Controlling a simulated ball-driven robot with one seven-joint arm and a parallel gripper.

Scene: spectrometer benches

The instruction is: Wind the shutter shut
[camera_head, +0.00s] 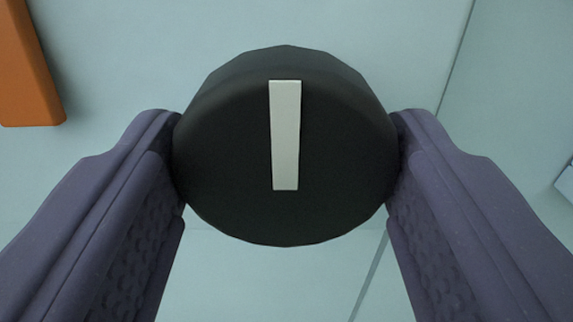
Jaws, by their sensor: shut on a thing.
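A round black knob (225,165) fills the middle of the head camera view. A white pointer bar (286,135) on its face stands nearly upright, running from near the top edge to below the middle. My gripper (287,150) is shut on the knob, with one purple finger touching its left side and the other its right side. The shutter cannot be made out in this view.
A pale blue-grey panel (420,45) lies behind the knob, with a thin seam running down its right part. An orange block (28,70) sits at the upper left, apart from my gripper. A small pale grey piece (566,183) shows at the right edge.

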